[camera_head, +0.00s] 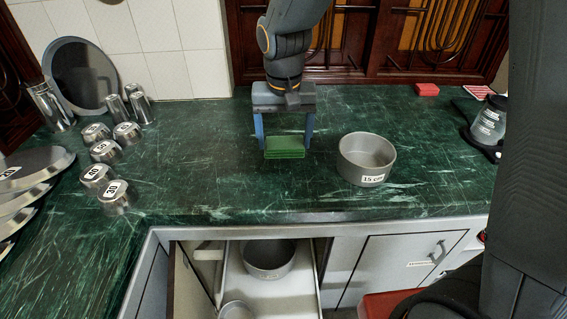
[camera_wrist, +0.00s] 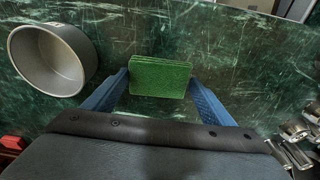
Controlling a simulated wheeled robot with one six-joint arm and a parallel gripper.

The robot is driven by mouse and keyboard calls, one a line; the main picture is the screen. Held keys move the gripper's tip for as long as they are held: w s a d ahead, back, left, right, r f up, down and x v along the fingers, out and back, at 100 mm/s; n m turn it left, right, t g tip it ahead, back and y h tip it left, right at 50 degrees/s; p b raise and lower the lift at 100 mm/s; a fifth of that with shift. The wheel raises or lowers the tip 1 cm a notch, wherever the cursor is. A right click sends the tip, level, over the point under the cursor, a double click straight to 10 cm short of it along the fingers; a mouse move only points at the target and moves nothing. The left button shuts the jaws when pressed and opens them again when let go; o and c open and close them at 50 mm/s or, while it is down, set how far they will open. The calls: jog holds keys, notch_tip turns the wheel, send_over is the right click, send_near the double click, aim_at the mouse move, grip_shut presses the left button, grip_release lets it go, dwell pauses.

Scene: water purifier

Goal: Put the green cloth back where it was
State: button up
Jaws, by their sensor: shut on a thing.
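The green cloth (camera_head: 285,148) is a small folded stack at the middle of the dark green marble counter. My gripper (camera_head: 284,140) is above it with its blue fingers pointing down on either side. In the wrist view, the cloth (camera_wrist: 160,77) sits between the two fingertips of my gripper (camera_wrist: 158,82), which is shut on it. I cannot tell for sure whether the cloth touches the counter (camera_head: 225,185).
A grey pot marked 15 cm (camera_head: 366,160) stands right of the cloth. Several steel cups (camera_head: 105,152) and stacked plates (camera_head: 25,175) are at left. A red block (camera_head: 427,89) lies at the back right. An open drawer (camera_head: 300,285) below holds another pot (camera_head: 268,262).

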aim_at(285, 146)
notch_tip(285, 146, down, 9)
jog(key=shift+d+r+p, duration=0.1)
jog(key=shift+p, duration=0.45)
jog(key=shift+f, duration=0.2)
jog(key=o, duration=1)
jog(key=r, duration=0.4)
jog(key=s+r+b, duration=0.1)
jog(key=r, duration=0.7)
jog(key=shift+s+r+b, duration=0.1)
jog(key=shift+s+b, duration=0.2)
jog(key=shift+s, duration=0.05)
jog(key=s+d+f, duration=0.3)
jog(key=s+d, duration=0.3)
jog(key=d, duration=0.1)
jog(key=s+d+f+g, duration=0.1)
jog(key=s+d+f, duration=0.2)
jog(key=s+d, duration=0.4)
jog(key=shift+d+n, duration=0.3)
jog(key=shift+d, duration=0.2)
